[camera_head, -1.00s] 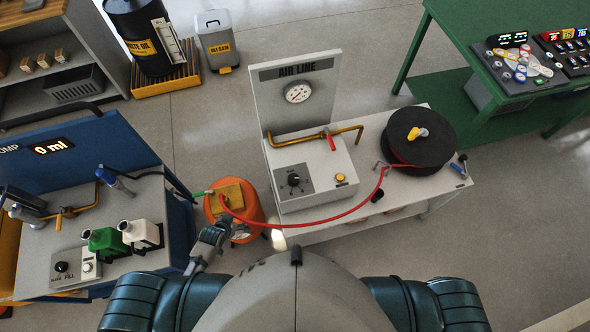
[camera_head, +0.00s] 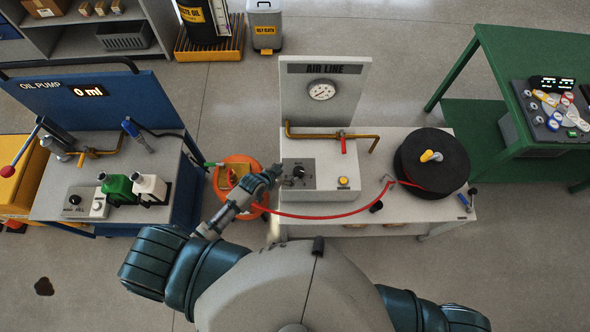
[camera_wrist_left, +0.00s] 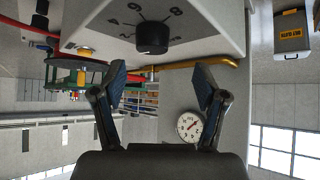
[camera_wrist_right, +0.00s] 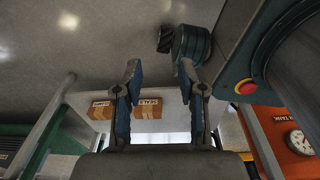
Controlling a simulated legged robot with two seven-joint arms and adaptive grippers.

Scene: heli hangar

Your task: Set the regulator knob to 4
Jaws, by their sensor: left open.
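The black regulator knob (camera_head: 298,171) sits on the dark dial panel of the white air line box. In the left wrist view the knob (camera_wrist_left: 152,38) shows close up, with printed numbers including 2, 4, 6 and 8 around it. My left gripper (camera_head: 274,171) is just left of the knob in the head view. In the left wrist view its fingers (camera_wrist_left: 160,78) are open and empty, apart from the knob. My right gripper (camera_wrist_right: 159,72) shows only in its wrist view, open with nothing between the fingers.
A pressure gauge (camera_head: 322,90) is on the upright air line panel. A yellow pipe with a red valve handle (camera_head: 344,145) runs above the box, and a yellow button (camera_head: 343,181) is beside the dial. A red hose (camera_head: 330,215) crosses the bench front from the orange tank (camera_head: 224,178).

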